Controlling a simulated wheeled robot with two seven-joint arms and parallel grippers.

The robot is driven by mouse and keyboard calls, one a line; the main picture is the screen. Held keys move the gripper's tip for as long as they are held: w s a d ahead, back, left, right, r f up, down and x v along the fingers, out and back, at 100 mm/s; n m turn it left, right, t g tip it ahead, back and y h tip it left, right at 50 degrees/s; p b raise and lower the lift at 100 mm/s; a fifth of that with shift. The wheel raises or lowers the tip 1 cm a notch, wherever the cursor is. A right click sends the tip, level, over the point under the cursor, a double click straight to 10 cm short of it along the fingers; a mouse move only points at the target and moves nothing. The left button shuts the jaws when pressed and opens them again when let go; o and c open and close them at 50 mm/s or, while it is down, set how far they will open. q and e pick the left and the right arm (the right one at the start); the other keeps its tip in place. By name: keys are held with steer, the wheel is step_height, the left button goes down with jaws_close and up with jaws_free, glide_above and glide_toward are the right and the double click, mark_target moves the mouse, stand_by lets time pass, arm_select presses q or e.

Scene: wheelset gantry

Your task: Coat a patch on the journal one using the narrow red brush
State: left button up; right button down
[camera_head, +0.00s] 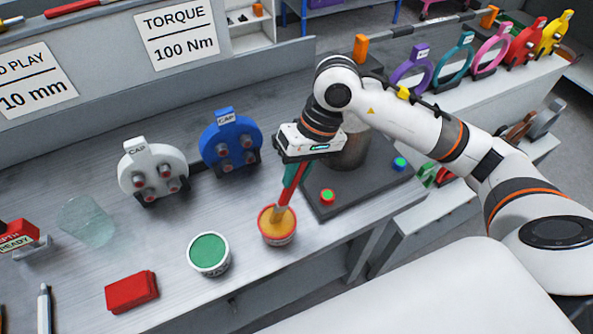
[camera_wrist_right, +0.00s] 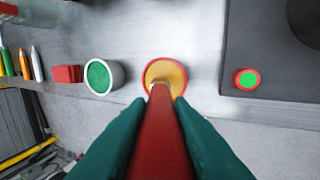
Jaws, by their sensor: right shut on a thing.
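My right gripper (camera_head: 297,168) is shut on the red handle of the narrow brush (camera_head: 292,190) and holds it tilted, tip down. The brush tip meets the yellow-orange contents of a red pot (camera_head: 278,238); how deep it sits I cannot tell. In the right wrist view the teal fingers (camera_wrist_right: 155,125) flank the red brush (camera_wrist_right: 160,140), with the red-rimmed pot (camera_wrist_right: 165,65) beyond. A grey-brown cylinder (camera_head: 352,150) stands on a dark plate behind the gripper, partly hidden by it; no label shows whether it is journal one. My left gripper is out of view.
A pot with green contents (camera_head: 209,253) and a red block (camera_head: 131,292) stand left of the red pot. White (camera_head: 153,170) and blue (camera_head: 230,141) caps stand behind. The dark plate (camera_head: 330,208) carries red-green and blue-green buttons. A clear glass (camera_head: 88,222) is at left.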

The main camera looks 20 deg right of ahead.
steer(key=shift+s+f+b, duration=0.1)
steer(key=shift+f+b, duration=0.05)
steer(key=shift+b, duration=0.2)
stand_by(1.1)
steer(key=shift+r+p, duration=1)
steer(key=shift+r, duration=2.6)
